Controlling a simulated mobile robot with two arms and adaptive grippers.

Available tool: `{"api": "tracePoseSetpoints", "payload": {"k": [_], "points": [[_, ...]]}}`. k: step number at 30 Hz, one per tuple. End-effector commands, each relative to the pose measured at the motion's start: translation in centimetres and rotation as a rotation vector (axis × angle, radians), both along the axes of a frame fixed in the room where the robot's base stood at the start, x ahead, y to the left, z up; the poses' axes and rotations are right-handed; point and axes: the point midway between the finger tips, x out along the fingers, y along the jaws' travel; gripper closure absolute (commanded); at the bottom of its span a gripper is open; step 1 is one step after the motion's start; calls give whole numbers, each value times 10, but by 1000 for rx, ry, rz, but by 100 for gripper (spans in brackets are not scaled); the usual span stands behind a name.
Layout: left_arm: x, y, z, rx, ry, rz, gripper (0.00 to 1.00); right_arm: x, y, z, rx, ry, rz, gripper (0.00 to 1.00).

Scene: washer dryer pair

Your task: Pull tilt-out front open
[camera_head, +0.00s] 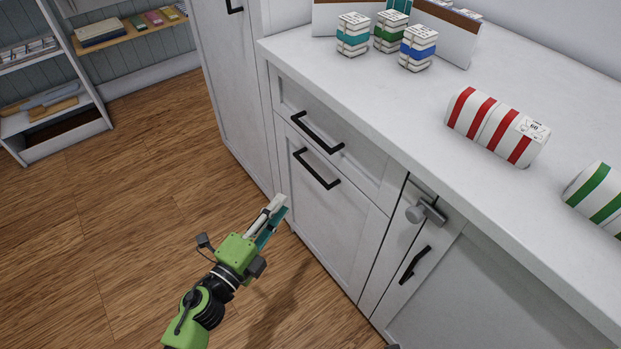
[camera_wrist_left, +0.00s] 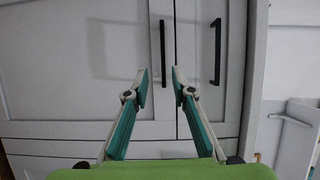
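The tilt-out front is the large white panel (camera_head: 325,215) below a shallow drawer front (camera_head: 330,125) in the white cabinet. Its black bar handle (camera_head: 316,169) runs along its top edge. In the left wrist view, which is turned sideways, this handle (camera_wrist_left: 162,53) lies just beyond the gap between the fingers, and the drawer's handle (camera_wrist_left: 216,52) is to its right. The front looks closed. My left gripper (camera_head: 279,206) is in front of the cabinet, apart from the handle. Its fingers (camera_wrist_left: 159,86) are open with nothing between them. My right gripper is not in view.
The countertop (camera_head: 400,118) above holds a red-striped roll (camera_head: 497,126), a green-striped roll (camera_head: 598,196) and small banded bundles (camera_head: 353,35). A grey knob (camera_head: 417,213) and another black handle (camera_head: 415,264) are to the right. Wooden floor (camera_head: 130,220) is clear at left.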

Motion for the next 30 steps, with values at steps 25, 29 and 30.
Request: {"api": "tracePoseSetpoints", "payload": {"k": [25,29,30], "points": [[110,-73,4,17,-21,-19,77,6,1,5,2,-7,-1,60],[115,-76,4,16,-19,-20,77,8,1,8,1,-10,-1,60],[116,-77,4,17,-20,-20,77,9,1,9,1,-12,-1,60]]}}
